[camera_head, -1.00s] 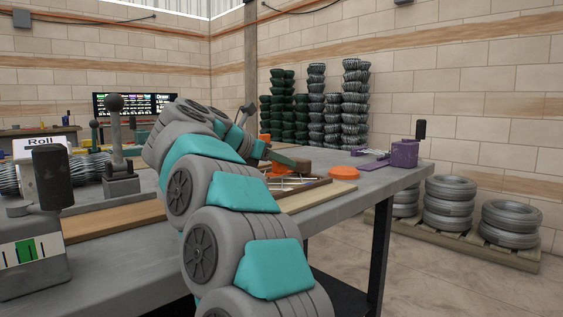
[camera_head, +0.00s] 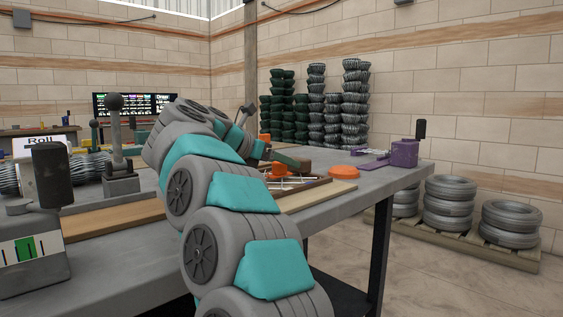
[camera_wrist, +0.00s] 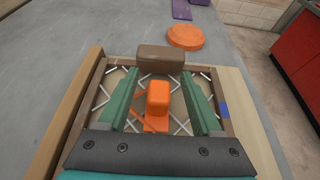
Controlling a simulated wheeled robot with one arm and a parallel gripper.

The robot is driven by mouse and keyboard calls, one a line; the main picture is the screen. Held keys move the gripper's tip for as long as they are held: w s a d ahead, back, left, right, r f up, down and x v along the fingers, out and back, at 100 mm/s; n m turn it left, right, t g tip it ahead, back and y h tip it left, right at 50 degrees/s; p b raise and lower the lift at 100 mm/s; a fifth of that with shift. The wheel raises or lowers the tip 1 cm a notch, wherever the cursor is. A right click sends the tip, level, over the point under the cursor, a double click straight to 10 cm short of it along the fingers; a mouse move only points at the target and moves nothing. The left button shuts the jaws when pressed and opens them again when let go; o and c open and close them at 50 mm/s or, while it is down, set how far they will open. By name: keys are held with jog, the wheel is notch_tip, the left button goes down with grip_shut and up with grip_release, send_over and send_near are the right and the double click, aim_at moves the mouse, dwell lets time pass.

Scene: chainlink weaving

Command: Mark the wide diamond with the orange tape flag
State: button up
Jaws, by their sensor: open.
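The orange tape flag (camera_wrist: 158,99) stands on the wire mesh inside a wooden frame (camera_wrist: 92,72), with an orange base at its foot. In the head view, orange (camera_head: 279,171) shows below my gripper. My gripper (camera_wrist: 160,92) is open, its two green fingers on either side of the flag with gaps between. The mesh of thin crossed wires (camera_wrist: 180,122) shows around the fingers. I cannot tell which diamond the flag sits in, because the fingers and flag cover much of the mesh.
A brown block (camera_wrist: 162,58) sits at the frame's far edge. Beyond it are an orange disc (camera_wrist: 185,36) and a purple fixture (camera_head: 404,153). A lever stand (camera_head: 120,184) is at the left. Bare grey tabletop (camera_head: 375,181) lies at the right.

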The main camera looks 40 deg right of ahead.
jog(key=shift+a, duration=0.1)
jog(key=shift+v, duration=3.8)
